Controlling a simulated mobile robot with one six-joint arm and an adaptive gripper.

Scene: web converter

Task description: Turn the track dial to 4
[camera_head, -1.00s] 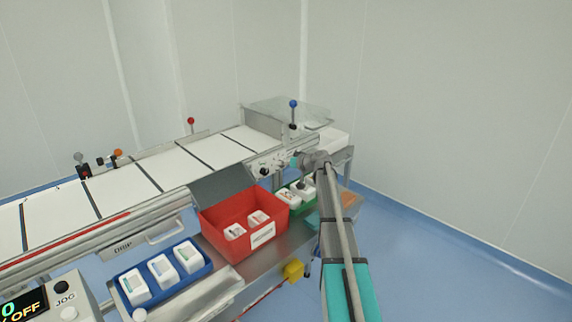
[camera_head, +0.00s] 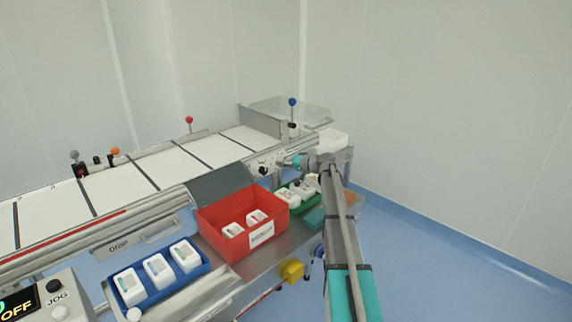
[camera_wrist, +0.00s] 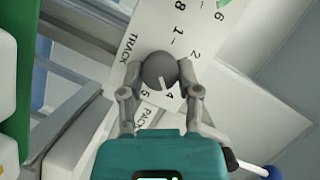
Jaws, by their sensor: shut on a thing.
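The track dial (camera_wrist: 158,68) is a round dark grey knob on a white panel, beside the printed word TRACK, in the wrist view. Its white pointer line points down and slightly right, toward the printed 4. The 1, 2 and 5 also show around it; the 3 is not visible, with a finger over that side. My gripper (camera_wrist: 160,76) is shut on the dial, one finger on each side. In the head view, my gripper (camera_head: 299,161) is at the machine's front panel, and the dial is hidden behind it.
Below the panel stand a red bin (camera_head: 222,247), a blue tray (camera_head: 152,295) and a green tray (camera_head: 304,204), each with white containers. Another scale with an 8 and a 6 lies above the dial in the wrist view. The floor at right is clear.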

